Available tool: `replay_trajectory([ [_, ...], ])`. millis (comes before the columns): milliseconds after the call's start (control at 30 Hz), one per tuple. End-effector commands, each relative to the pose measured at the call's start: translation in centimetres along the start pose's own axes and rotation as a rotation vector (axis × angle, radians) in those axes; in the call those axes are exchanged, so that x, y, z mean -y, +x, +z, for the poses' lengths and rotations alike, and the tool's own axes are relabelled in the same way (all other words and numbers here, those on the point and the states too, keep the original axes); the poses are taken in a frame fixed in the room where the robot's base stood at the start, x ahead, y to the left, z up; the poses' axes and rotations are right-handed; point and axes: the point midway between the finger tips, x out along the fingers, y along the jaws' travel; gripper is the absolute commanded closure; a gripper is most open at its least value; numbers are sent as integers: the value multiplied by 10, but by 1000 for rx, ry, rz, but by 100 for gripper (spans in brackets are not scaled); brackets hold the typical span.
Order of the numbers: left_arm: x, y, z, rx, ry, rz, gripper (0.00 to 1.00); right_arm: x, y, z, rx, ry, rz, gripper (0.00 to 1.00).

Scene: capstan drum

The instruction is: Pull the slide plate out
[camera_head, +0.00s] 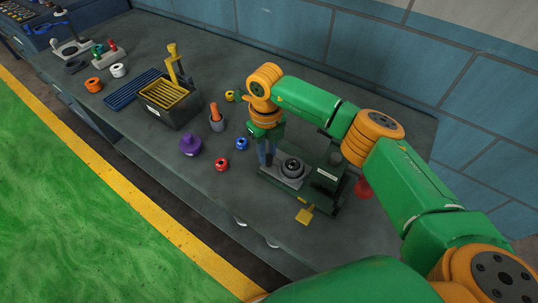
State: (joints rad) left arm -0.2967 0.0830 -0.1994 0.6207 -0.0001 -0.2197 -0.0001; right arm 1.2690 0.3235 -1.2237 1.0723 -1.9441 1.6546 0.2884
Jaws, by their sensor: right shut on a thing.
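A dark green machine base (325,195) stands on the bench right of centre. A light grey slide plate (285,183) lies at its left end, with a round dark drum part (292,168) on or above it. My right gripper (267,160) points down at the plate's left end and is shut on it. The fingertips are small and partly hidden, so the exact grip point is unclear. My right arm comes in from the right and covers part of the machine's far side. My left gripper is not in view.
Left of the machine on the bench (205,240) are a blue ring (241,143), a red ring (221,164), a purple knob (190,145) and a grey cup with an orange handle (216,118). A slotted box (170,100) stands further left.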

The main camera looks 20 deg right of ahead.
Motion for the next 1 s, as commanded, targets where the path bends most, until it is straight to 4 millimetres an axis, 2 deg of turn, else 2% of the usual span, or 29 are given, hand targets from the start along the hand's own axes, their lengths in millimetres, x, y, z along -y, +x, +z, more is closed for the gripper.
replay_trajectory([
  [300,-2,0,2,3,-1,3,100,-3,-2,4,15,-4,7,100],
  [333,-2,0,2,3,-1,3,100,-3,-2,3,15,-4,7,63],
  [400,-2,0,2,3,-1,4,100,-3,-2,3,14,-4,7,44],
  [433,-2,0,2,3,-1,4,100,-3,-1,3,14,-4,7,41],
  [733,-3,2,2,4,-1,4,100,-3,-3,3,13,-4,7,41],
  [1000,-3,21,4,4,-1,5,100,-3,-54,3,16,-4,5,41],
])
